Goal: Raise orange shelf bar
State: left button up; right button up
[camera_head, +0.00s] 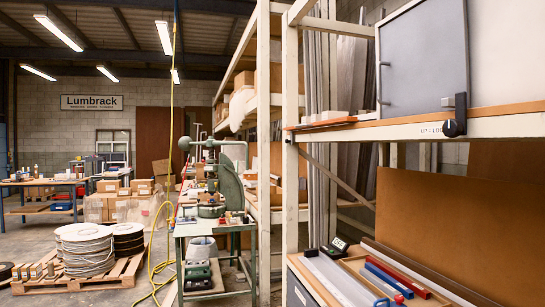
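A thin orange bar (322,123) lies along the edge of the upper shelf, at the left end of the cream rack. A black lever or latch (455,116) is mounted on the shelf's front beam (405,130) at the right. Lettering beside it appears to read "UP = LOCK". A grey panel door (422,62) with handles stands on the shelf behind the lever. Neither of my grippers is in view.
A lower bench (312,283) holds a tray, red and blue bars (395,276) and a small black display (336,247). A green fly press (213,170) stands on a table to the left. Pallets with cable reels (88,250) and a yellow hose (152,275) lie on the floor.

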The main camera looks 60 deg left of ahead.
aim_at(345, 119)
jog(key=i+u, duration=0.1)
jog(key=u, duration=0.4)
jog(key=i+l+u, duration=0.1)
jog(key=u, duration=0.4)
jog(key=i+l+u, duration=0.1)
jog(key=u, duration=0.4)
jog(key=l+u, duration=0.25)
jog(key=u, duration=0.25)
